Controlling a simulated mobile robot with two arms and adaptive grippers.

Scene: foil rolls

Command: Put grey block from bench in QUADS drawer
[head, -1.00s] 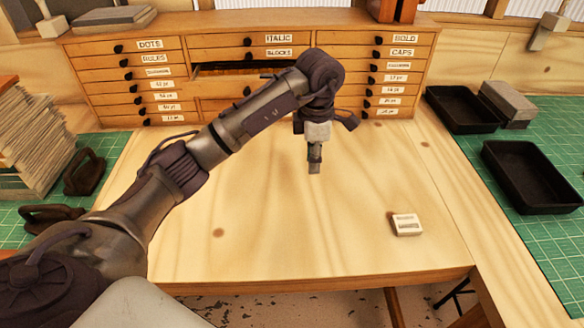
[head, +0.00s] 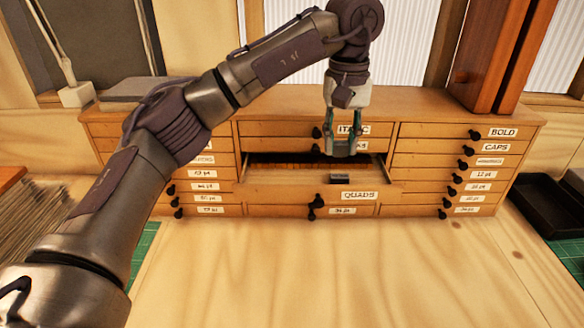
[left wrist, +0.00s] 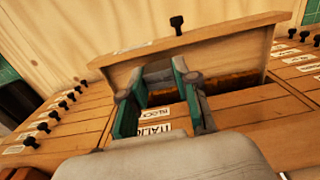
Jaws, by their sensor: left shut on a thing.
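My left gripper (head: 341,150) hangs above the open QUADS drawer (head: 285,187) in the middle of the cabinet, its fingers pointing down. It is shut on a small grey block. In the left wrist view the grey block (left wrist: 157,71) shows between the two fingers, near the inside of the drawer front (left wrist: 215,50). In the head view the block is small and hard to tell from the fingertips. A small dark grey patch shows below the fingers in the drawer; I cannot tell what it is. My right gripper is in neither view.
The wooden cabinet (head: 455,140) has columns of shut, labelled drawers with black knobs on both sides. The bench top (head: 330,270) in front is bare. A black tray (head: 545,205) lies at the right, and a paper stack (head: 40,225) at the left.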

